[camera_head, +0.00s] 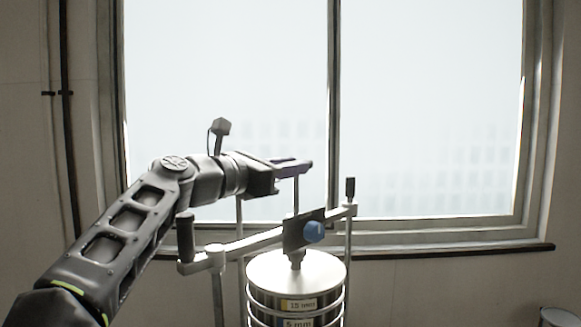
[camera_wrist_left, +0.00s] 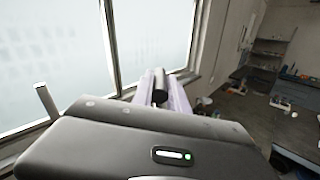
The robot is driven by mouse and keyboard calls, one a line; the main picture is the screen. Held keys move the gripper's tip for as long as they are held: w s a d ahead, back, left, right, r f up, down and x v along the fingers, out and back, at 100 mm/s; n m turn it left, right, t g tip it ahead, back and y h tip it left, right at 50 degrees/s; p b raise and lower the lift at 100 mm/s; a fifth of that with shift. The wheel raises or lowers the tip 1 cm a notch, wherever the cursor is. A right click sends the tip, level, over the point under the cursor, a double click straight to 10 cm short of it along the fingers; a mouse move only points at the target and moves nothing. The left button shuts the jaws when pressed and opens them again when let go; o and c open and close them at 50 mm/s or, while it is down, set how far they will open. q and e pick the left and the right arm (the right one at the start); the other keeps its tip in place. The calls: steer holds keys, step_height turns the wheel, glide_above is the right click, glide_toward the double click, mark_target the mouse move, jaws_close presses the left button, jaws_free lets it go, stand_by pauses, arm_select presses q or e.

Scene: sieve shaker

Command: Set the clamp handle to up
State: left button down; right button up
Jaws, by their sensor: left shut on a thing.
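My left gripper (camera_head: 292,167) reaches in from the left above the sieve shaker. Its fingers are shut on the black grip of the clamp handle, and the grip (camera_wrist_left: 160,84) shows between the pale purple fingers in the left wrist view. In the head view the handle's thin rod (camera_head: 296,192) stands about upright below the fingers, over the dark clamp block (camera_head: 295,233). The fingers hide the handle's top. A blue knob (camera_head: 314,232) sits on the block. My right gripper is not in view.
A crossbar (camera_head: 245,246) runs over the sieve stack's lid (camera_head: 296,271), with a dark upright grip (camera_head: 185,236) at its left and a smaller one (camera_head: 350,188) at its right. A window (camera_head: 430,110) stands behind. A bench (camera_wrist_left: 255,115) shows at right in the wrist view.

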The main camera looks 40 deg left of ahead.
arm_select(q)
steer(key=shift+r, duration=1.85)
steer(key=c, duration=1.3)
jaws_free()
steer(key=shift+f, duration=0.15)
steer(key=shift+s+f+b, duration=0.1)
steer(key=shift+s+b, duration=0.2)
steer(key=shift+s, duration=0.3)
steer(key=s+b, duration=0.1)
steer(key=s, duration=0.5)
steer(key=shift+s+a+b, duration=0.3)
steer(key=shift+b, duration=0.05)
